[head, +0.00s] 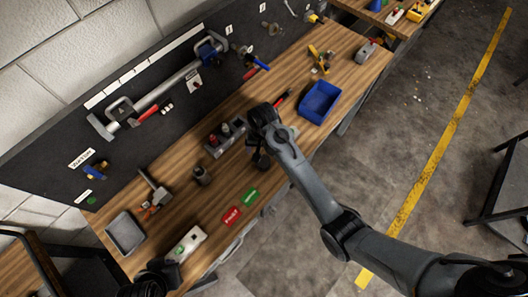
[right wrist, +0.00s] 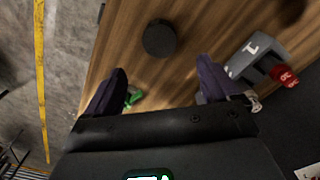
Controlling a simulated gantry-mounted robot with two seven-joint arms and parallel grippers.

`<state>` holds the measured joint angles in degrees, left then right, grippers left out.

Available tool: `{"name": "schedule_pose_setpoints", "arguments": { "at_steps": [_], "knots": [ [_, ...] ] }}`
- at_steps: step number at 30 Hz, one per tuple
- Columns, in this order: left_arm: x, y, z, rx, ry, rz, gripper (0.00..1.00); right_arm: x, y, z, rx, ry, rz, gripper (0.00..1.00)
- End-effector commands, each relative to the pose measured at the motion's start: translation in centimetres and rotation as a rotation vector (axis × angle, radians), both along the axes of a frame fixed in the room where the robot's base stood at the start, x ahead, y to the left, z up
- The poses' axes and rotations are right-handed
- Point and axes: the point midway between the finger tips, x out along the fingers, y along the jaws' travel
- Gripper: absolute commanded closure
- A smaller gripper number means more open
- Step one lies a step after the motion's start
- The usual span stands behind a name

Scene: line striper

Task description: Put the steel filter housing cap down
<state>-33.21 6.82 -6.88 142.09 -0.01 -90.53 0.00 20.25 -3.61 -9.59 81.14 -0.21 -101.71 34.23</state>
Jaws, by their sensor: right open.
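A dark, round, flat-topped piece (right wrist: 159,38), which looks like the filter housing cap, rests on the wooden bench in the right wrist view, beyond my fingertips and apart from them. My right gripper (right wrist: 158,82) is open, with nothing held between its two fingers. In the head view my right gripper (head: 260,162) hangs over the middle of the bench and hides part of it. A dark cylinder (head: 202,176) stands to its lower left; I cannot tell whether it is the same piece. My left gripper (head: 160,278) shows only in part at the lower edge, its jaws unclear.
A grey holder (head: 225,138) with red-topped pieces stands behind my right gripper. A blue bin (head: 319,102) is to its right. A red tag (head: 231,217) and a green tag (head: 250,196) lie near the front edge. A grey tray (head: 125,233) and a hammer (head: 154,187) lie left.

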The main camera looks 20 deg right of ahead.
Motion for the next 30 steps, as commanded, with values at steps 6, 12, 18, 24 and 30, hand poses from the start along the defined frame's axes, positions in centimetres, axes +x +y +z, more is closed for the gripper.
{"name": "schedule_pose_setpoints", "arguments": {
  "at_steps": [6, 12, 18, 24, 30],
  "knots": [
    [0.0, 0.2, -0.1, 0.007, 0.0, -0.005, 1.0, -0.4, -0.1, 0.9, 0.001, -0.003, 0.006, 0.12],
    [0.0, 0.2, -0.1, 0.007, 0.0, -0.005, 1.0, -4.0, -1.4, -0.5, 0.006, -0.041, 0.072, 0.12],
    [0.0, 0.1, 0.0, 0.005, -0.001, -0.003, 1.0, -11.5, -3.8, -1.0, -0.004, -0.129, 0.225, 0.12],
    [0.0, -0.1, 0.0, -0.003, 0.0, 0.002, 1.0, -19.0, -5.5, 1.2, -0.035, -0.219, 0.402, 0.12],
    [0.0, -0.2, 0.0, -0.007, 0.0, 0.004, 1.0, -23.7, -6.2, 4.2, -0.062, -0.282, 0.531, 0.12]
  ]
}}
